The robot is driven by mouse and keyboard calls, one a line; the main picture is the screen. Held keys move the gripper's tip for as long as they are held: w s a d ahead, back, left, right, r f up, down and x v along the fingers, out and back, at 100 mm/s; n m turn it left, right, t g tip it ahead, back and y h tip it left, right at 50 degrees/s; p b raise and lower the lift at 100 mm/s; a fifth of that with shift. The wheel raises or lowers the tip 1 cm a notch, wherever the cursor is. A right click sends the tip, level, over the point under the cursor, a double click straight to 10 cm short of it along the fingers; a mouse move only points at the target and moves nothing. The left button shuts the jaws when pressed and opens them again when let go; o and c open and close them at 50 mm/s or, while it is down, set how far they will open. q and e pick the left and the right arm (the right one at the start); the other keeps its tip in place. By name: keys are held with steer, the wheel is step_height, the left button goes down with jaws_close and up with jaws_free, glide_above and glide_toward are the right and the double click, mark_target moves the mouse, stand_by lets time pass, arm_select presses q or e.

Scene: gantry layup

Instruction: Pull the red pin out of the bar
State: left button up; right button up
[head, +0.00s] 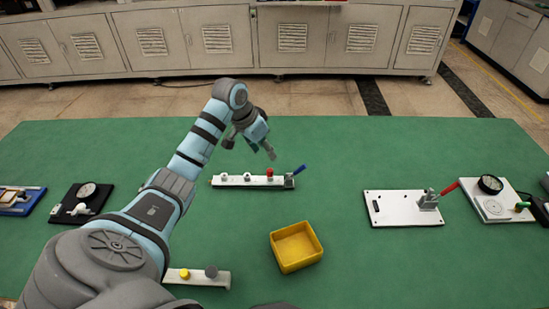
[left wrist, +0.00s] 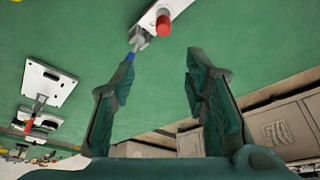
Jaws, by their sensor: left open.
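The white bar (head: 235,182) lies on the green table, just below my left gripper in the head view. The red pin (head: 270,173) stands upright in it near its right end, beside a clamp with a blue handle (head: 299,169). My left gripper (head: 249,147) is open and empty above and behind the bar. In the left wrist view the red pin (left wrist: 163,26) and part of the bar (left wrist: 150,18) show at the top, beyond the open fingers (left wrist: 160,62). The pin is apart from both fingers. My right gripper is not in view.
A yellow bin (head: 296,247) stands in front of the bar. A second white bar (head: 222,279) with a yellow and a grey knob is partly behind my left arm. A white plate with a red-handled clamp (head: 400,208) lies to the right. Green table is clear between them.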

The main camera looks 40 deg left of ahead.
mark_target(269, 171)
arm_select(q)
steer(key=b+x, duration=0.1)
steer(key=x, duration=0.3)
steer(key=s+b+x, duration=0.1)
steer(key=x, duration=0.2)
steer(key=b+x, duration=0.1)
steer(key=x, duration=0.3)
steer(key=shift+s+a+f, duration=0.15)
steer(key=shift+a+f, duration=0.25)
steer(key=shift+f, duration=0.25)
steer(key=shift+s+r, duration=0.35)
steer(key=shift+s, duration=0.15)
steer(key=shift+s+r, duration=0.1)
steer(key=shift+s, duration=0.05)
steer(key=shift+c, duration=1.4)
steer(key=c, duration=0.6)
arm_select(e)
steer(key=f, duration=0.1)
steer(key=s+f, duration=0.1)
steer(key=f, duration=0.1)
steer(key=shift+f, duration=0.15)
arm_select(q)
jaws_close()
